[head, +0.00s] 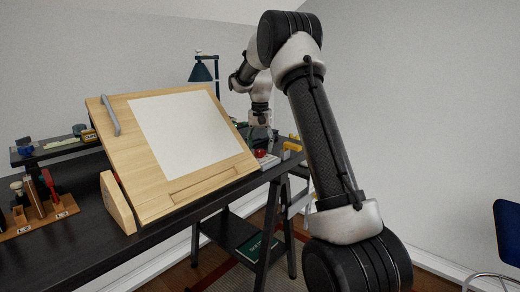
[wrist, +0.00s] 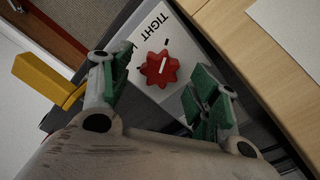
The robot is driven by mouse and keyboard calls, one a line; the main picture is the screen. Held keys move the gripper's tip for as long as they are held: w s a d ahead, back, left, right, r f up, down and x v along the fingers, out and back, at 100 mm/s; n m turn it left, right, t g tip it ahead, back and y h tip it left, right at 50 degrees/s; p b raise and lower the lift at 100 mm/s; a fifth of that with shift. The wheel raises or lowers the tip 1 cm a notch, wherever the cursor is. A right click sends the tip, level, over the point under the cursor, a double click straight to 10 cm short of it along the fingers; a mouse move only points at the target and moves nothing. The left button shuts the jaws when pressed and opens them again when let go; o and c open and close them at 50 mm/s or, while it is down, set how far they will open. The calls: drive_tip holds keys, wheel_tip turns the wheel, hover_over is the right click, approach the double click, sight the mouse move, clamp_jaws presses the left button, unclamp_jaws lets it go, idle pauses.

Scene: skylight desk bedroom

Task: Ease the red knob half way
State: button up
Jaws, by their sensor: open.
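The red knob (wrist: 160,69) is a lobed, star-shaped knob with a white line on top, on a pale plate (wrist: 183,45) printed "TIGHT". In the wrist view my gripper (wrist: 158,98) is open, its green-padded fingers on either side of the knob and apart from it. A black tick shows on the plate near the knob; other lettering is partly hidden by a finger. In the head view the knob (head: 260,153) is small, at the desk's right end, with my gripper (head: 262,142) just above it.
A tilted wooden drawing board (head: 160,195) with a white sheet stands close beside the knob. A yellow part (wrist: 45,77) is near the left finger. A blue lamp (head: 201,72) stands behind. A tool rack (head: 40,215) sits at the desk's left.

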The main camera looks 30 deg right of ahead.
drive_tip(key=shift+f, duration=0.75)
drive_tip(key=c, duration=1)
drive_tip(key=shift+n, duration=0.3)
drive_tip(key=n, duration=0.5)
drive_tip(key=shift+n, duration=0.3)
drive_tip(key=n, duration=0.6)
